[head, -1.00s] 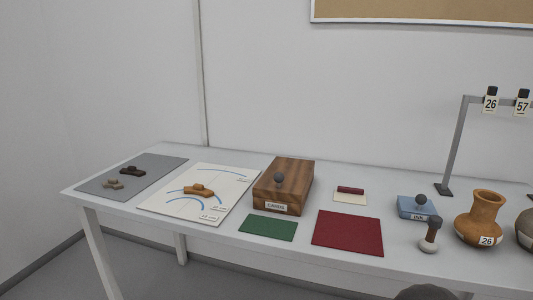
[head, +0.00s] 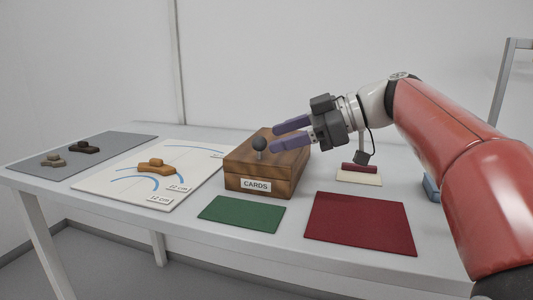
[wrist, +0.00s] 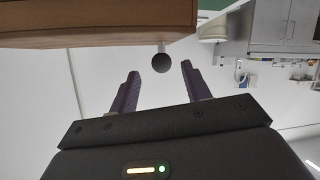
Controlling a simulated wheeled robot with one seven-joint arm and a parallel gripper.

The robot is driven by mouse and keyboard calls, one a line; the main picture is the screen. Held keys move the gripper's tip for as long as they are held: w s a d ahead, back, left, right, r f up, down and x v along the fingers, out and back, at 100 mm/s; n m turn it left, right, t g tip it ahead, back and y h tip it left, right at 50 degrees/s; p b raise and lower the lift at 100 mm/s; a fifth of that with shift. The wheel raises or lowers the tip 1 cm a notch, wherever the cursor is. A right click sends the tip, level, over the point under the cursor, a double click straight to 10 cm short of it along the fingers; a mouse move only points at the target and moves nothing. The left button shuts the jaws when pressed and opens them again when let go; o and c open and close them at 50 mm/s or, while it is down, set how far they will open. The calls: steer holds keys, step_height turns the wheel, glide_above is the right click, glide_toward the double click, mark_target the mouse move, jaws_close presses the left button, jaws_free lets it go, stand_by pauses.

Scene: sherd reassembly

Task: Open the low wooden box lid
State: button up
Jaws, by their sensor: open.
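The low wooden box (head: 236,178) stands on the table with a CARDS label on its front. Its lid (head: 270,148) looks closed and carries a dark round knob (head: 259,144) on a short stem. My gripper (head: 273,135) is open at the box's right, its two purple fingers pointing left toward the knob. In the wrist view the knob (wrist: 162,63) sits just beyond and between the fingertips of my gripper (wrist: 159,68), with nothing held. The wooden box (wrist: 90,22) fills the upper left there.
A green mat (head: 242,213) and a dark red mat (head: 360,222) lie in front of the box. A cream pad with a red bar (head: 358,178) lies to the right.

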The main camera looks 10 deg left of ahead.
mark_target(251, 157)
steer(key=x, duration=0.7)
steer(key=shift+s+a+b, duration=0.15)
steer(key=shift+s+b, duration=0.05)
steer(key=shift+b, duration=0.1)
jaws_close()
